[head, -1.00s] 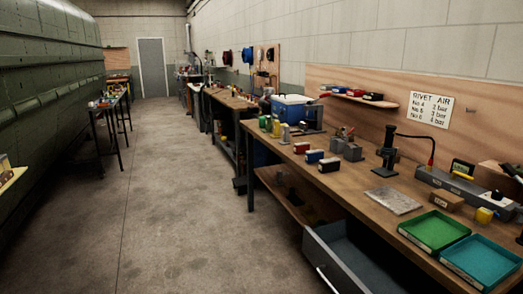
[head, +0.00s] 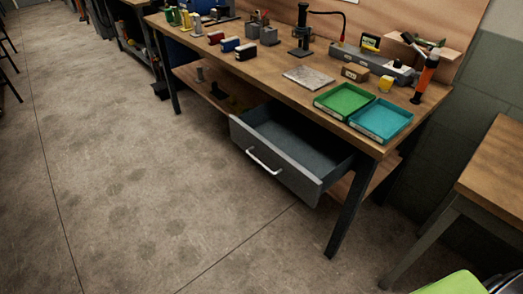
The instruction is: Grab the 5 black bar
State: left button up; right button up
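I cannot single out a black bar labelled 5. Three small boxes stand in a row on the workbench (head: 275,62): a red one (head: 215,37), a blue one (head: 229,44) and a dark one (head: 246,51); their labels are too small to read. Small dark objects (head: 237,103) lie on the bench's lower shelf, too dim to identify. Neither of my grippers is in view.
A grey drawer (head: 275,170) stands pulled out, apparently empty, into the floor space. Green (head: 344,101) and teal (head: 381,120) trays, a metal plate (head: 308,77) and a black stand (head: 302,40) are on the bench. Another table (head: 500,165) is at right. The floor at left is clear.

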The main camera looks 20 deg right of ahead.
aim_at(244, 52)
jog(key=i+z, duration=0.15)
jog(key=z, duration=0.25)
jog(key=i+j+z, duration=0.1)
jog(key=z, duration=0.3)
jog(key=i+j+z, duration=0.1)
jog(key=z, duration=0.3)
jog(key=i+j+z, duration=0.1)
jog(key=z, duration=0.3)
jog(key=j, duration=0.1)
